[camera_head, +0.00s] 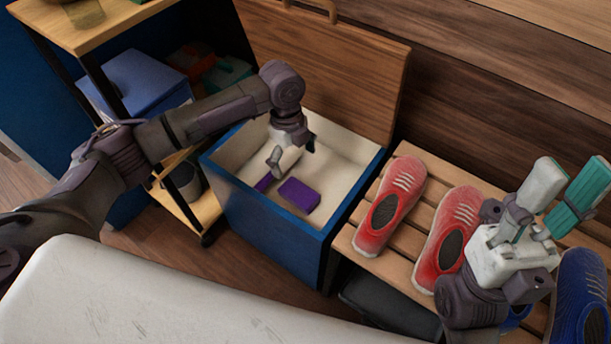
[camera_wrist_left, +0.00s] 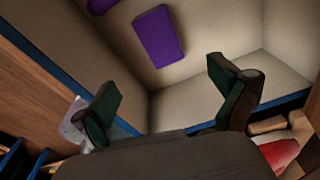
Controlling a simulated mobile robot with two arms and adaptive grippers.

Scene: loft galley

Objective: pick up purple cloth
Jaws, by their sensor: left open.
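A dark blue box (camera_head: 258,214) with a pale inside stands open in the head view. A purple rectangular piece, seemingly the purple cloth (camera_head: 299,195), lies on its floor; it also shows in the left wrist view (camera_wrist_left: 158,37). A second, smaller purple piece (camera_head: 264,182) lies beside it, partly cut off at the top of the left wrist view (camera_wrist_left: 100,6). My left gripper (camera_head: 292,152) points down into the box, open and empty, with the purple pieces beyond its fingertips. My right gripper (camera_head: 562,190) is raised over the slatted bench, fingers apart and empty.
The box's wooden lid (camera_head: 325,70) stands raised behind it. Red shoes (camera_head: 391,206) and a blue shoe (camera_head: 581,295) sit on the slatted bench (camera_head: 400,248) at right. A shelf unit with a blue box (camera_head: 140,82) stands at left. A white surface (camera_head: 150,290) fills the front.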

